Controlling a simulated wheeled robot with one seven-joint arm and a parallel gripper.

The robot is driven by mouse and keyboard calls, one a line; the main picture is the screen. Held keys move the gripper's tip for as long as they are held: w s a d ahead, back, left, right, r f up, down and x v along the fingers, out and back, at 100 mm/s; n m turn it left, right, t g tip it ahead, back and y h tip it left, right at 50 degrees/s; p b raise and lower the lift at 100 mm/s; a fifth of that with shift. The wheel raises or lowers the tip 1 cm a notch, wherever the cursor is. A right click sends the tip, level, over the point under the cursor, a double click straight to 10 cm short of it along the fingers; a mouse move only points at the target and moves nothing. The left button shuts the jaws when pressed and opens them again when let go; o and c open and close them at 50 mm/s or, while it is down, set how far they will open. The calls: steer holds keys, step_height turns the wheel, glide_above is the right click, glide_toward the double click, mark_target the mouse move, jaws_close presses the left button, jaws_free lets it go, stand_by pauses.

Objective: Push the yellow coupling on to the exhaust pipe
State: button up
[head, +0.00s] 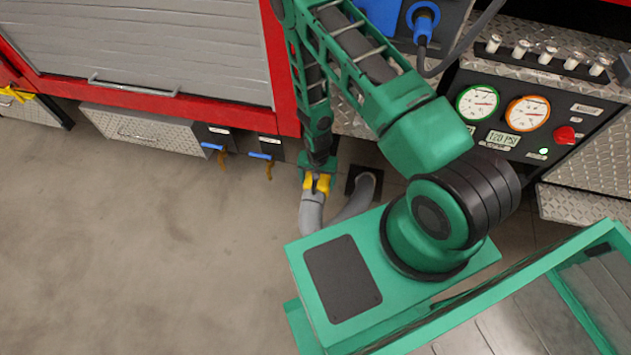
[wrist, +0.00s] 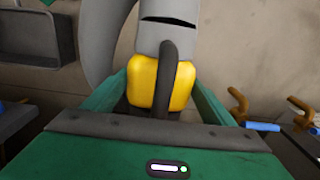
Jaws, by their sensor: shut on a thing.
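The yellow coupling (head: 323,183) is low beside the red vehicle's side, between the fingers of my gripper (head: 317,178). In the wrist view my green fingers close on both sides of the yellow coupling (wrist: 142,82). A dark curved bar (wrist: 167,70) runs down in front of it. A grey tubular part (wrist: 185,38) with a dark slot adjoins the coupling at the top of the wrist view. A grey hose (head: 311,215) lies below the coupling in the head view. I cannot identify the exhaust pipe for certain, nor tell whether the coupling touches it.
Blue-handled valves (head: 213,146) stick out low on the vehicle's left. A gauge panel (head: 510,112) is at the right. My green base fills the lower right. The concrete floor (head: 130,240) at left is clear.

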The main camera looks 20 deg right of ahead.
steer(key=shift+w+d, duration=0.1)
steer(key=shift+d, duration=0.15)
steer(key=o, duration=1.8)
step_height(320, 180, up, 11)
steer(key=shift+w+f, duration=0.1)
